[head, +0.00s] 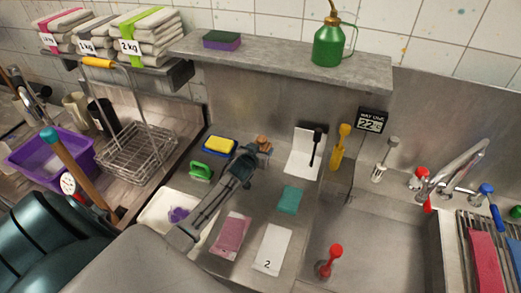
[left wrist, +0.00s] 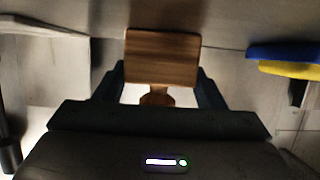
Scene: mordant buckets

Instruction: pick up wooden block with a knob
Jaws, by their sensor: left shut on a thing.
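The wooden block with a knob shows brown with striped grain in the left wrist view (left wrist: 162,55). Its knob (left wrist: 157,98) points towards my palm, between the two dark fingers. In the head view the block (head: 264,142) is small, at the back of the steel counter near the wall. My left gripper (head: 252,151) reaches it from the front left and is shut on it, partly hiding it. I cannot tell whether the block is clear of the counter. My right gripper is not in view.
A yellow-and-blue sponge (head: 219,145) and a green-handled brush (head: 201,171) lie left of the gripper. A white board (head: 301,158) with a black tool stands to the right. A teal cloth (head: 290,200) lies in front. A shelf (head: 290,62) overhangs behind.

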